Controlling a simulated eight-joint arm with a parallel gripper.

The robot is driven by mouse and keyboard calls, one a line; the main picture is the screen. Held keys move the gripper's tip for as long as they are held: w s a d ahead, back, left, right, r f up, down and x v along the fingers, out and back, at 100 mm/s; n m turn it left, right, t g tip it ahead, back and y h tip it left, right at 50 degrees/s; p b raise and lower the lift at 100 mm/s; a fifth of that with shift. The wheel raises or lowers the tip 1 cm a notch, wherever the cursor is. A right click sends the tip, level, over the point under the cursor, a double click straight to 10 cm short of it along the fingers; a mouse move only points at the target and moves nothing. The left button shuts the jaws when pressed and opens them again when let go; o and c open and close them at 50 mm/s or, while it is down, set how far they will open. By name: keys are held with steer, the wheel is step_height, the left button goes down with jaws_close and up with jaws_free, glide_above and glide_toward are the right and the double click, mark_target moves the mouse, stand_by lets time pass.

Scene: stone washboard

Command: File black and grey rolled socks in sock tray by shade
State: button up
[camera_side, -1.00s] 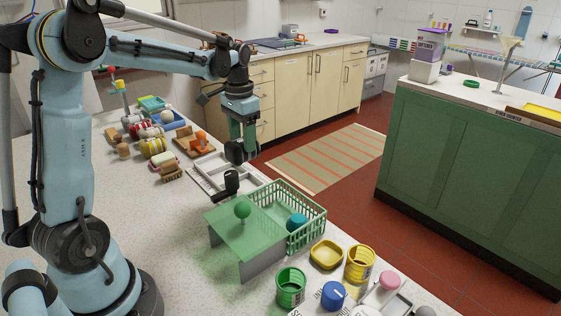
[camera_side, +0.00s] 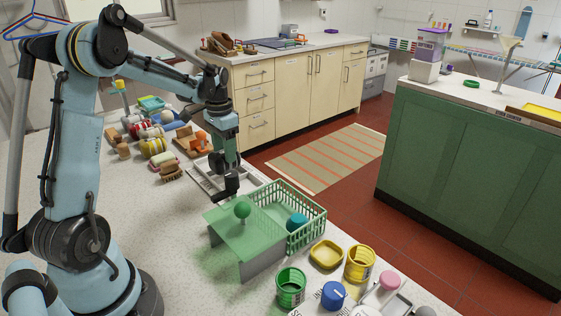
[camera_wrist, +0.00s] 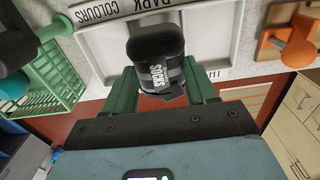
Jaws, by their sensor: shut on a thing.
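My gripper (camera_side: 229,172) points down over the sock tray (camera_side: 204,180), its fingers shut on a dark rolled sock (camera_wrist: 162,80) with a grey band reading SOCKS. A rounded black shape (camera_wrist: 155,42) is directly against the held sock in the wrist view; I cannot tell whether it is a second sock. Black also shows low at the fingertips in the side view. The pale tray also shows in the wrist view (camera_wrist: 218,35), with a DARK COLOURS label on its edge and another label partly hidden. Contact between the held sock and the tray floor is unclear.
A green basket (camera_side: 320,222) and a green stand with a round knob (camera_side: 243,210) are close in front of the tray. An orange item (camera_side: 200,139) and several other goods stand behind left. Yellow and green tubs (camera_side: 291,288) are at front right.

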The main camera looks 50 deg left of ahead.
steer(key=shift+f, duration=0.4)
steer(key=o, duration=1.1)
steer(key=shift+o, duration=0.2)
steer(key=shift+r, duration=0.15)
